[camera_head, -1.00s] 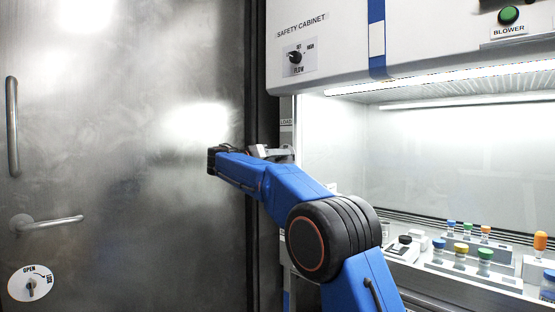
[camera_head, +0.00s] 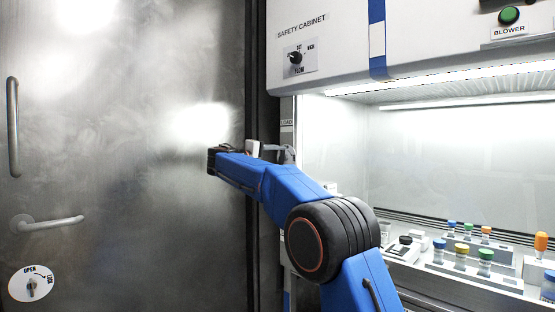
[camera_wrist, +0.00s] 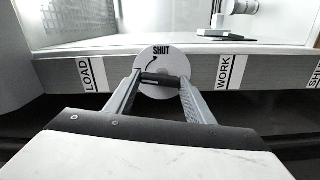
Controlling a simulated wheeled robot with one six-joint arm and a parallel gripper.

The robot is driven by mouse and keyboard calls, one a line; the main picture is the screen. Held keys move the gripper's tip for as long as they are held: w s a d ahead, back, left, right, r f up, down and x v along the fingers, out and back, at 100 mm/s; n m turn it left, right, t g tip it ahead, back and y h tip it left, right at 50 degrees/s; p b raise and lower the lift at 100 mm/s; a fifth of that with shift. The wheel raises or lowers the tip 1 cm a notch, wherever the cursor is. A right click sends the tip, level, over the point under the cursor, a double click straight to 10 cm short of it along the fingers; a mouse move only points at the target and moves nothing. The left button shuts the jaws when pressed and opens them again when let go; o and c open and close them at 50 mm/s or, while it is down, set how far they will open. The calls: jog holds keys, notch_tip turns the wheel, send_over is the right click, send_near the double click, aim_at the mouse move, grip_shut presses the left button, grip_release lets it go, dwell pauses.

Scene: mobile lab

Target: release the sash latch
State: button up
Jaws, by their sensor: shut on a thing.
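The sash latch shows in the wrist view as a dark bar (camera_wrist: 161,79) on a round white plate (camera_wrist: 160,62) marked SHUT with a curved arrow. The plate sits on the grey strip between the LOAD and WORK labels. My gripper (camera_wrist: 160,85) has a finger on each side of the bar and is shut on it. In the head view my gripper (camera_head: 276,152) is at the cabinet's left edge, by the LOAD label; the latch itself is not clear there.
The safety cabinet (camera_head: 345,60) has a FLOW dial (camera_head: 296,58) and a green BLOWER button (camera_head: 509,15). Vials with coloured caps (camera_head: 461,252) stand inside at the lower right. A metal door (camera_head: 120,130) with handles fills the left side.

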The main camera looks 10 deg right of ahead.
jog(key=shift+n, duration=0.9)
jog(key=o, duration=1.1)
jog(key=shift+a, duration=0.1)
jog(key=shift+c, duration=0.2)
jog(key=v, duration=1.7)
jog(key=shift+s+a+f, duration=0.1)
jog(key=shift+a, duration=0.05)
